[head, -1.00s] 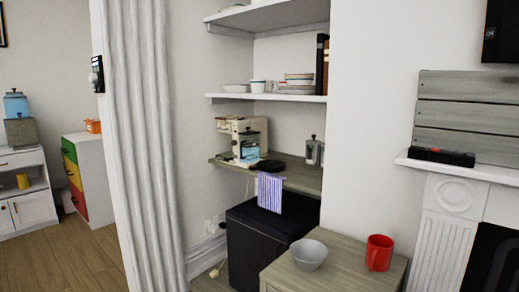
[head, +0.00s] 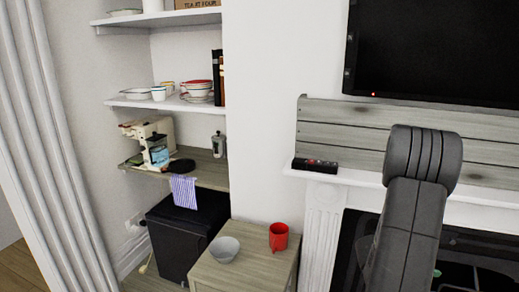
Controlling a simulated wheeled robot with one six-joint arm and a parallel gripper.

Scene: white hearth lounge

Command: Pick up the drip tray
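I cannot make out a drip tray for certain. A cream coffee machine (head: 158,128) stands on the lowest wooden shelf (head: 212,172) of the alcove, with a blue-filled clear container (head: 159,154) at its front. A small greenish flat thing (head: 136,160) lies by its left base; it is too small to identify. A flat black round thing (head: 181,166) lies at the shelf's front edge, right of the machine. My gripper is not in view; only a dark grey link of my arm shows at the right.
A striped cloth (head: 184,190) hangs from the shelf edge above a black box (head: 182,232). A grey bowl (head: 224,249) and red mug (head: 279,237) stand on a wooden cabinet (head: 250,268). A white shelf (head: 150,103) with dishes is above. The mantel (head: 340,178) is right.

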